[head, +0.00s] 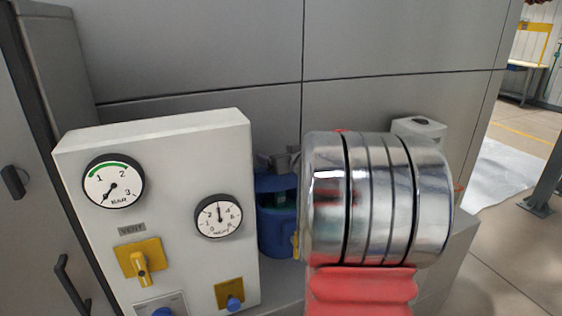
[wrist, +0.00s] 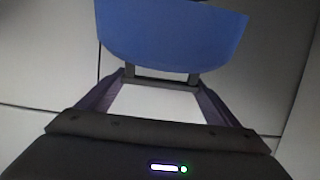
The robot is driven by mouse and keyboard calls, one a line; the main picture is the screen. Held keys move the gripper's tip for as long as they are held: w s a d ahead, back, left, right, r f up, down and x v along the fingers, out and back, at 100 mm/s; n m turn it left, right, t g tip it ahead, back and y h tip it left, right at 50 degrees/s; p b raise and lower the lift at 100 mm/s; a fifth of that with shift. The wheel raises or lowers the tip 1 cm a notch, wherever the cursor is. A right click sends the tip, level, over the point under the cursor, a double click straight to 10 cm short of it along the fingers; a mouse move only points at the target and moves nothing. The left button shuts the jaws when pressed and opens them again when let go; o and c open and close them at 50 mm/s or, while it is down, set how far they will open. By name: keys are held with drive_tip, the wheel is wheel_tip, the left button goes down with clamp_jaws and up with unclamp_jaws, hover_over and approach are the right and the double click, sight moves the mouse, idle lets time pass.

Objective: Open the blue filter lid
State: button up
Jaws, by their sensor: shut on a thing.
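The blue filter (head: 276,238) stands just right of the gauge panel in the head view, partly hidden behind my arm. Its blue lid (head: 268,181) is at the top, with a darker band showing below it; I cannot tell how far it is raised. In the wrist view the lid (wrist: 170,38) is a broad blue surface at the top of the picture. My gripper (wrist: 162,79) is shut on a dark bar at the lid's lower edge, which looks like its handle. In the head view my gripper (head: 284,160) is small and half hidden at the lid.
A white panel (head: 180,190) on the left carries two dial gauges, a yellow valve handle (head: 139,262) and blue knobs. A grey wall (head: 200,50) stands close behind. A white-topped box (head: 420,127) is behind my arm. Open floor (head: 500,240) lies at the far right.

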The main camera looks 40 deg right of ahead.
drive_tip(key=shift+o, duration=0.2)
drive_tip(key=w+d+r, duration=0.2)
drive_tip(key=w, duration=0.5)
drive_tip(key=shift+w+d, duration=0.25)
drive_tip(key=shift+d, duration=0.1)
drive_tip(key=shift+w+d, duration=0.3)
drive_tip(key=shift+w, duration=0.4)
drive_tip(key=shift+f, duration=0.1)
drive_tip(key=o, duration=1.2)
drive_tip(key=shift+o, duration=1)
drive_tip(key=shift+r, duration=0.2)
drive_tip(key=shift+s+r, duration=0.1)
drive_tip(key=shift+r, duration=0.05)
drive_tip(key=v, duration=1.3)
drive_tip(key=shift+s, duration=0.3)
